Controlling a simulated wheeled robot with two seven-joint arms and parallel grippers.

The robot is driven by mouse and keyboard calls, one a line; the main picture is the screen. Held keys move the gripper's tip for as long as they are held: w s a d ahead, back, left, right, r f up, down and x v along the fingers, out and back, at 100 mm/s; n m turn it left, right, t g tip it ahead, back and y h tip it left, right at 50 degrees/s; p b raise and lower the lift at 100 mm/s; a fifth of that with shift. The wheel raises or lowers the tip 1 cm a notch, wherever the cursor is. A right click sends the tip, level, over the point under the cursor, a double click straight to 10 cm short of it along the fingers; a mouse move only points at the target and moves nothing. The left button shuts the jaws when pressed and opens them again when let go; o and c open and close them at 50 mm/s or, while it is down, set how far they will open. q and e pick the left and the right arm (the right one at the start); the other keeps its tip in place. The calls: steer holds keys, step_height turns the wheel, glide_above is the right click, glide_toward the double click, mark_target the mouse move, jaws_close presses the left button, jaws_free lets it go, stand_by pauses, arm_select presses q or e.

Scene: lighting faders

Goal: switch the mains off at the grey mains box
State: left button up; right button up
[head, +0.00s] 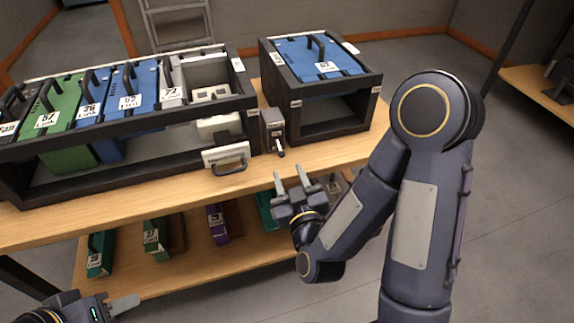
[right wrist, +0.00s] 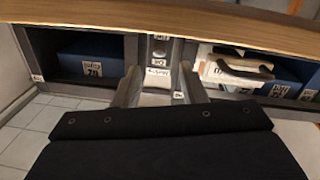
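The grey mains box (head: 272,132) stands on the bench between the long rack and the smaller rack. In the right wrist view the mains box (right wrist: 160,50) shows beyond the gap between the two open fingers (right wrist: 160,84). My left gripper (head: 122,304) is at the bottom left, only partly in view, with one finger showing.
The long rack (head: 120,128) holds green, blue and grey modules. The smaller rack (head: 292,120) holds a blue module on top. Several modules lie on the lower shelf (head: 180,270).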

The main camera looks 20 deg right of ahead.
mark_target(282, 155)
steer(key=w, duration=0.7)
steer(key=shift+w+d, duration=0.15)
